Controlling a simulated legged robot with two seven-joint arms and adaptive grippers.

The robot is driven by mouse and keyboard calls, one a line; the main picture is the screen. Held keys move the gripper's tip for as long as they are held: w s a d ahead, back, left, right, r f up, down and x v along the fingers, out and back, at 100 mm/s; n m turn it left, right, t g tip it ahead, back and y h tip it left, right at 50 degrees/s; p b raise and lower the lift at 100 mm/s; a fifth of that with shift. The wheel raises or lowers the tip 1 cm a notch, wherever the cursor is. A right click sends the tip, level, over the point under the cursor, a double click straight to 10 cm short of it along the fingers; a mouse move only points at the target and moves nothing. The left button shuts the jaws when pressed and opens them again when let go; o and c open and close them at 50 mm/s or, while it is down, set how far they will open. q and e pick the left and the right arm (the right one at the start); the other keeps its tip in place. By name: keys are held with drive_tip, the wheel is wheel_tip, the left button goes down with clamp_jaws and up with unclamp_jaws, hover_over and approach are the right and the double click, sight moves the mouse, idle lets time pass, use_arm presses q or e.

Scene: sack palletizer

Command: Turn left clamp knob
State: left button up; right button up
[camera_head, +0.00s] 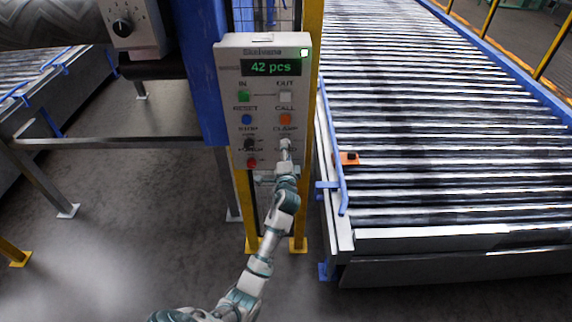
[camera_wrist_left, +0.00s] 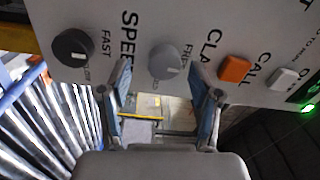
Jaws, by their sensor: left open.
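The control panel (camera_head: 224,100) stands upright with a green "42 pcs" display. The grey clamp knob (camera_wrist_left: 165,62) sits next to the "CLA…" lettering in the left wrist view. My left gripper (camera_wrist_left: 160,72) is open, with one fingertip on each side of that knob in the picture and a gap to both. I cannot tell how near the tips are to the panel face. In the head view my left gripper (camera_head: 286,153) reaches up to the panel's lower right and partly covers this area. My right gripper is not in view.
A black speed knob (camera_wrist_left: 73,48) and an orange call button (camera_wrist_left: 235,69) flank the clamp knob. A roller conveyor (camera_head: 440,130) with a blue guide rail (camera_head: 332,150) is right of the panel. Yellow posts (camera_head: 312,60) stand beside it.

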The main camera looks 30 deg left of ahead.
use_arm(q)
drive_tip(key=v, duration=0.9)
drive_tip(key=shift+s+d, duration=0.2)
drive_tip(key=shift+s, duration=0.15)
drive_tip(key=shift+f, duration=0.2)
drive_tip(key=d+f+g+h, duration=0.1)
drive_tip(key=d+f+h, duration=0.2)
drive_tip(key=f, duration=0.9)
drive_tip(key=d+f+g+h, duration=0.2)
drive_tip(key=d+f, duration=0.1)
drive_tip(key=f, duration=0.9)
drive_tip(key=s+d+f+n+g+h, duration=0.1)
drive_tip(key=s+d+f+g, duration=0.1)
drive_tip(key=s+f, duration=0.5)
drive_tip(key=s+d+f+g+h, duration=0.1)
drive_tip(key=s+f+h, duration=0.15)
drive_tip(key=f, duration=0.85)
drive_tip(key=s+d+f+n+g, duration=0.2)
drive_tip(key=s+f+g, duration=0.2)
drive_tip(key=s+f, duration=1.15)
drive_tip(key=s+f+n+g, duration=0.2)
drive_tip(key=s+f, duration=0.2)
drive_tip(key=s, duration=0.9)
drive_tip(key=s+f+n+g+h, duration=0.1)
drive_tip(key=s+f, duration=0.4)
drive_tip(key=s, duration=0.8)
drive_tip(key=shift+s+n+g, duration=0.2)
drive_tip(key=shift+n+g, duration=0.4)
drive_tip(key=shift+g, duration=0.2)
